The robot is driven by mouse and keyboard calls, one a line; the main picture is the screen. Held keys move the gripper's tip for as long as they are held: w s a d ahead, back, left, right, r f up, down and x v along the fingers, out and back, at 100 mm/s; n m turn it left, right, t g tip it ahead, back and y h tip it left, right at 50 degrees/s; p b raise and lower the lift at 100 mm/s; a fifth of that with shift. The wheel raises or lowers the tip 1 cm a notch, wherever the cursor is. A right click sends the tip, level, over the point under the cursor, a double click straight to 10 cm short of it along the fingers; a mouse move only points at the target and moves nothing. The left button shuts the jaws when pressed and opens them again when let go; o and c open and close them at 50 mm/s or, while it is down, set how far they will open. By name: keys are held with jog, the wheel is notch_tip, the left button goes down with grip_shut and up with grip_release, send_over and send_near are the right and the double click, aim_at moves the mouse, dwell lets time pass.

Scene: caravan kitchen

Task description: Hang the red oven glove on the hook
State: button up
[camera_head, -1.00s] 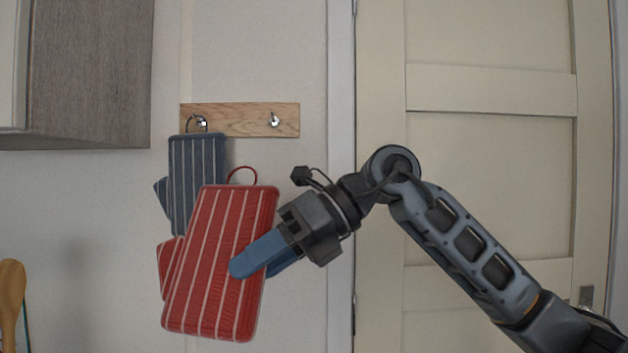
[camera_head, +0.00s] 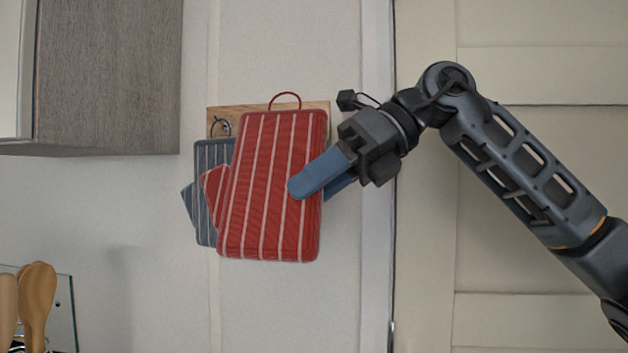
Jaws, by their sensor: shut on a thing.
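The red striped oven glove (camera_head: 268,190) is held upright in front of the wall, with its thumb part to the left. My gripper (camera_head: 318,180) is shut on its right side, with one blue finger across the front. The glove's red loop (camera_head: 285,96) stands above its top edge, in front of the wooden hook board (camera_head: 318,105) in the picture. The left hook (camera_head: 222,127) carries a blue-grey striped glove (camera_head: 202,215), partly covered by the red one. The right hook is hidden behind the red glove. I cannot tell how far the loop is from it.
A grey wood cupboard (camera_head: 108,75) hangs at the upper left. Wooden spoons (camera_head: 38,295) stand at the lower left. A cream panelled door (camera_head: 520,200) fills the right behind my arm. The wall below the gloves is clear.

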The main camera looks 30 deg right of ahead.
jog(key=w+d+f+p, duration=0.1)
jog(key=w+d+f, duration=0.1)
jog(key=w+d, duration=0.2)
jog(key=shift+w+d, duration=0.25)
jog(key=shift+w, duration=0.85)
dwell(0.4)
dwell(0.4)
jog(key=o, duration=1.2)
jog(key=shift+c, duration=0.2)
